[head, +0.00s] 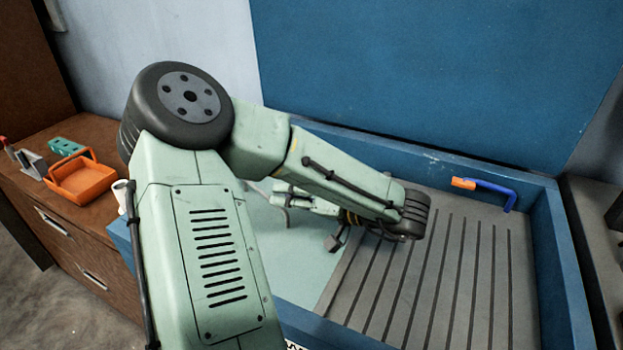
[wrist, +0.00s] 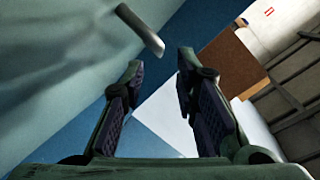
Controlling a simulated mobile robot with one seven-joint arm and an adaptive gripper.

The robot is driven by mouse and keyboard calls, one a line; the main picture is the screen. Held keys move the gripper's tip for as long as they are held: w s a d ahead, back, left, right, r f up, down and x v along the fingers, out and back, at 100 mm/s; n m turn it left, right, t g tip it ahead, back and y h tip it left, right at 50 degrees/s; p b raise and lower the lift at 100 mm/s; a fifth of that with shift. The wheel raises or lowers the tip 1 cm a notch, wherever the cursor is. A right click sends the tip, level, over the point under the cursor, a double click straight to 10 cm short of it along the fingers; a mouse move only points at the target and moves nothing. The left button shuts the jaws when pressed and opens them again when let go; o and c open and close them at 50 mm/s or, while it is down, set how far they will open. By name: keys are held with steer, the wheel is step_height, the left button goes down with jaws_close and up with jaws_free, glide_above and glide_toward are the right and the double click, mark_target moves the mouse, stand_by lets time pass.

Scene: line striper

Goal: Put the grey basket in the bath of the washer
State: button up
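The washer is a blue tub (head: 555,270) with a raised blue lid (head: 440,70) behind it. Its pale teal bath (head: 305,265) lies on the left, partly hidden by my arm, beside a grey slatted shelf (head: 450,270). I cannot make out a grey basket in either view; my arm covers part of the tub. My gripper (head: 285,195) is over the bath, pointing left, small and partly covered in the head view. In the wrist view my gripper (wrist: 158,75) has its two fingers apart with nothing between them.
A grey spout (wrist: 142,30) is close to the left finger in the wrist view. An orange basket (head: 82,180), a green block (head: 66,146) and a grey bracket (head: 31,163) stand on the brown cabinet (head: 70,225) at left.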

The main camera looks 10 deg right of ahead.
steer(key=shift+p+v, duration=1.75)
steer(key=shift+v, duration=0.9)
